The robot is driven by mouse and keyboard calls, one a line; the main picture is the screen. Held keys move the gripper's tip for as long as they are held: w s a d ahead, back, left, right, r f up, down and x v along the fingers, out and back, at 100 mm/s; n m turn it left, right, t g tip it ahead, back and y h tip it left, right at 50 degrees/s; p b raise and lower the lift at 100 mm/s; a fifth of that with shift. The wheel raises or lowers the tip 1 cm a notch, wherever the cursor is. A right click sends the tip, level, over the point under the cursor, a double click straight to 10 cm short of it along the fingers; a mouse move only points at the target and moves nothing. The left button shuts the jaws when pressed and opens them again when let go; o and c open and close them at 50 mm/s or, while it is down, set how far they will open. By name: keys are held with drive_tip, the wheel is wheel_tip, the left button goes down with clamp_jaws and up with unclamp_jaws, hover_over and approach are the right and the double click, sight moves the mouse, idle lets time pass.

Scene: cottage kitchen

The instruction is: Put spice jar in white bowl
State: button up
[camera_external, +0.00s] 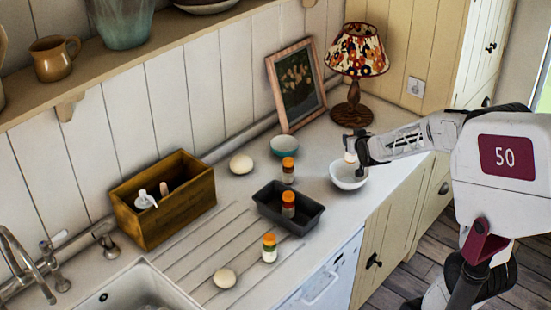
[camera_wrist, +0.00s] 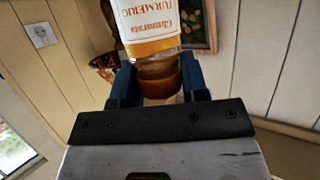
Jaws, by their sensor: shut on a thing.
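My gripper (camera_external: 358,150) is over the white bowl (camera_external: 349,181), which stands near the right end of the counter. In the wrist view my gripper (camera_wrist: 158,82) is shut on a spice jar (camera_wrist: 150,22), with its orange-brown cap end between the blue fingers. The jar's white label reads turmeric. In the external view only a small pale part of the held jar shows below the fingers, at or just above the bowl's rim; whether it touches the bowl cannot be told.
Other spice jars stand on the counter (camera_external: 288,171), in a dark tray (camera_external: 262,211) and in front of it (camera_external: 269,248). A teal-white bowl (camera_external: 284,146), lamp (camera_external: 352,108) and picture frame (camera_external: 296,86) are behind. A wooden box (camera_external: 165,205) is left.

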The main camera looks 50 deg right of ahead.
sight(350, 162)
drive_tip(key=shift+f, duration=0.1)
drive_tip(key=shift+f, duration=3.15)
drive_tip(key=shift+f, duration=1.85)
drive_tip(key=shift+f, duration=0.1)
drive_tip(key=o, duration=1.2)
